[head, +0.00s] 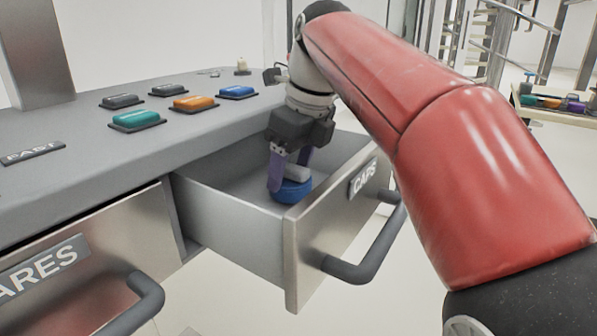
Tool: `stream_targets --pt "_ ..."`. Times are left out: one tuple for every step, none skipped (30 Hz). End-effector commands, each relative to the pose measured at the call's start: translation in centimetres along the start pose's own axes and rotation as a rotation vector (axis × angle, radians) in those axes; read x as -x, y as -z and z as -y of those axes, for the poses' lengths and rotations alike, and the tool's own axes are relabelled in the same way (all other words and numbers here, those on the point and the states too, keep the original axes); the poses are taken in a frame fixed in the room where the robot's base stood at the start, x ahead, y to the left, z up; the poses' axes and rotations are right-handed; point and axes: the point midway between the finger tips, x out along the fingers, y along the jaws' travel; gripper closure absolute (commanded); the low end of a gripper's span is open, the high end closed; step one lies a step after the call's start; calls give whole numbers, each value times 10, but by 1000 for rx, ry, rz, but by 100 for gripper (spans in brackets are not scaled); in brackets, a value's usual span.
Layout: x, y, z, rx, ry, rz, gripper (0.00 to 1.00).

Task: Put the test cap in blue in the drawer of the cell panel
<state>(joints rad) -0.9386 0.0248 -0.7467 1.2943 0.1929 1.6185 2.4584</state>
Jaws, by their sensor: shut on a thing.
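The blue test cap (289,191) is a round blue piece with a grey top part. My gripper (289,176) points down into the open drawer (238,224) marked CAPS, and its purple fingers are shut on the cap. The cap is inside the drawer's walls, near the front panel. I cannot tell whether it touches the drawer floor. The cell panel (75,185) is the grey worktop unit on the left that the drawer slides out of.
Several coloured buttons, among them a blue one (237,92) and an orange one (195,104), sit on the panel top. Another drawer (75,285) with a dark handle is at lower left. The CAPS drawer's handle (365,258) juts forward. A table (560,112) with coloured items stands at far right.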

Motion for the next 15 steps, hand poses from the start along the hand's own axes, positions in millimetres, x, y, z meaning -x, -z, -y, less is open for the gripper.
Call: stream_targets --pt "-2 -1 -2 2 0 -1 59" --pt "-2 -1 -2 2 0 -1 59" --pt "-1 -1 -2 1 0 -2 59" --pt "-1 -1 -2 1 0 -2 59" --pt "-1 -1 -2 1 0 -2 59" --pt "-1 -1 -2 1 0 -2 59" --pt "-1 -1 -2 1 0 -2 59" --pt "-1 -1 -2 1 0 -2 59" --pt "-2 -1 -2 1 -1 -2 59" --pt "-2 0 -1 1 -1 -2 59" --pt "-4 0 -1 1 -1 -2 59" --pt "-5 0 -1 1 -1 -2 59" --pt "-5 0 -2 1 -1 -2 34" --pt "-4 0 -2 1 -1 -2 30" --pt "-4 0 -2 1 -1 -2 25"
